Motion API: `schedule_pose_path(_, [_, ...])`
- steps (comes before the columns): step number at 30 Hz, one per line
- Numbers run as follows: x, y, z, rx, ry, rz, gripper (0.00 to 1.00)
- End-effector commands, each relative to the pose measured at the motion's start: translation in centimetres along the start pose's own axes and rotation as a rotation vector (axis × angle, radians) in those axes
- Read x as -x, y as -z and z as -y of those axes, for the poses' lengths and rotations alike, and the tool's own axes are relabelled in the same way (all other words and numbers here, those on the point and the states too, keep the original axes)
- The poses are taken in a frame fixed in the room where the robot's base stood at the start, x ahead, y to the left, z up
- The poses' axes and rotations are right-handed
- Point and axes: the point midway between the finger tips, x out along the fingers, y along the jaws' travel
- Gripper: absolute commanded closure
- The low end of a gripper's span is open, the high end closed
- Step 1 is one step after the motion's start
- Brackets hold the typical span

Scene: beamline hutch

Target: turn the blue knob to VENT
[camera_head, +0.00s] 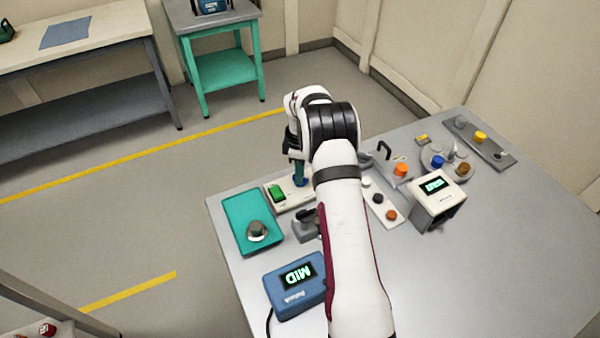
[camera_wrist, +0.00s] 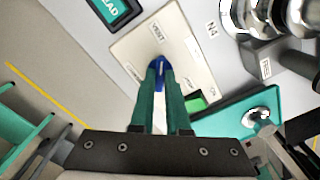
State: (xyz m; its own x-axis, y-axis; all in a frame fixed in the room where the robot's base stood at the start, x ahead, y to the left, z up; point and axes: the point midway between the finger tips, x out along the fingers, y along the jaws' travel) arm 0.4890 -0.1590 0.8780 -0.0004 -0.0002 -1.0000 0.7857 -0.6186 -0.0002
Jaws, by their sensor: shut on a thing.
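The blue knob (camera_head: 300,182) stands on a cream panel (camera_head: 290,205), mostly covered by my gripper in the head view. In the wrist view, the blue knob (camera_wrist: 157,62) shows between the tips of my gripper (camera_wrist: 158,72), whose two teal fingers are shut on it. A green button (camera_wrist: 195,103) sits on the same panel, to the right of the fingers in the wrist view.
A teal box (camera_head: 240,213) with a grey knob is left of the panel. A blue display box (camera_head: 297,287) in front reads MID. Other knob panels and a white display box (camera_head: 439,200) stand to the right. The table (camera_head: 490,260) is clear at front right.

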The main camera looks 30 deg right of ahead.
Motion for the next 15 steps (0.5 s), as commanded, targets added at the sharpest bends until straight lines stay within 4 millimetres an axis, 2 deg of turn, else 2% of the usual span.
schedule_pose_path(6, [0.11,0.07,-0.04,0.098,-0.002,-0.002,1.0])
schedule_pose_path(15, [0.11,0.08,-0.02,0.155,-0.002,-0.002,1.0])
